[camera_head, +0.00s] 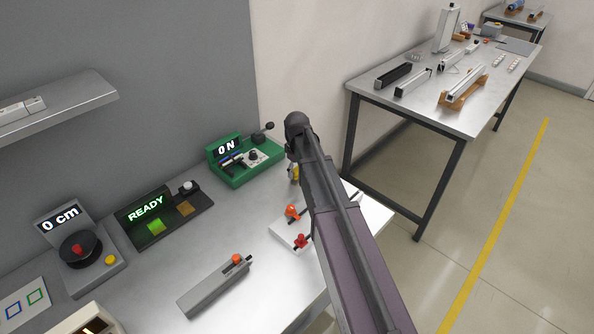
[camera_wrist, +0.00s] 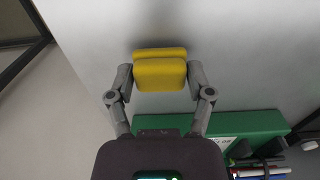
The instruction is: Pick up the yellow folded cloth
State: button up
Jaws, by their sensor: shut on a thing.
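The yellow folded cloth (camera_wrist: 160,76) shows in the wrist view as a thick, rounded, layered block. My gripper (camera_wrist: 160,80) has one finger on each side of it and is shut on it. Whether the cloth touches the surface behind it, I cannot tell. In the head view my arm covers most of the gripper. A small yellow patch beside the arm, right of the green device, may be the cloth.
The green ON device (camera_head: 243,157) stands close to my arm, and its green base (camera_wrist: 240,123) shows in the wrist view. A white board (camera_head: 283,233) with orange and red knobs lies beside my arm. A grey block (camera_head: 213,287) lies in front. A second table (camera_head: 440,110) stands at the right.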

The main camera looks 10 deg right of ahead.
aim_at(297, 170)
jog(key=shift+r+p, duration=4.4)
jog(key=shift+r, duration=0.15)
jog(key=shift+o, duration=0.4)
jog(key=shift+c, duration=1)
jog(key=shift+s, duration=0.15)
